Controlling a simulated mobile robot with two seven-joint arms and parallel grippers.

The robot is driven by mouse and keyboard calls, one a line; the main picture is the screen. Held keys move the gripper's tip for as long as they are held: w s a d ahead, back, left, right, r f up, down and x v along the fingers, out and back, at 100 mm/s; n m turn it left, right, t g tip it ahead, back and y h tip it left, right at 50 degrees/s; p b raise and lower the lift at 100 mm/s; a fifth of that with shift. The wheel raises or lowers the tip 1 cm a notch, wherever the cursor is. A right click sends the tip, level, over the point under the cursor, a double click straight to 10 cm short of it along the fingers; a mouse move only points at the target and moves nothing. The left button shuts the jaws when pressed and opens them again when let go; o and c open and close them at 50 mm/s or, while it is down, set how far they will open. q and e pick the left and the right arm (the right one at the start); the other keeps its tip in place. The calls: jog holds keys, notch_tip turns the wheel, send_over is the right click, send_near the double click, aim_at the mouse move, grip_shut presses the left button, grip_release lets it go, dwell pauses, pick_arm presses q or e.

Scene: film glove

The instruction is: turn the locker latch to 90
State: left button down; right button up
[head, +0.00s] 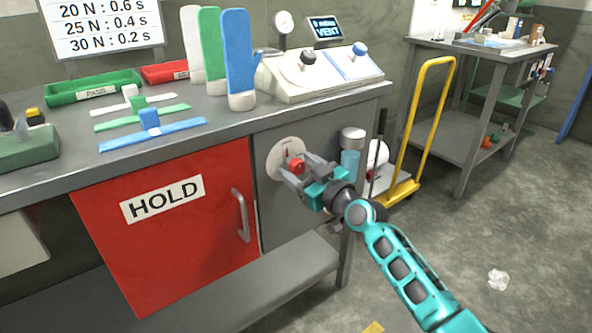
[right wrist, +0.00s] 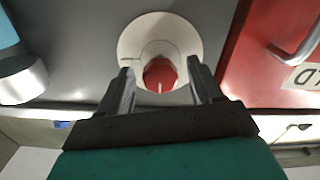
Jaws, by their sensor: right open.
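The locker latch is a red knob (head: 297,166) on a round white dial plate (head: 284,150), set in the grey panel right of the red locker door marked HOLD (head: 160,250). In the right wrist view the red knob (right wrist: 160,74) shows with a pale line on its face, in front of the dial (right wrist: 135,45). My right gripper (head: 290,178) is open at the dial; its fingers (right wrist: 160,82) lie on either side of the knob, with gaps showing between them and it. My left gripper is not in view.
The door's metal handle (head: 241,215) is left of the dial. A blue cylinder with a metal cap (head: 352,140) is to the right. The bench top (head: 240,118) overhangs above. A yellow-handled cart (head: 415,120) stands farther right; the floor at right is mostly clear.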

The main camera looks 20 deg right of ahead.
jog(key=shift+x, duration=0.8)
jog(key=c, duration=1.1)
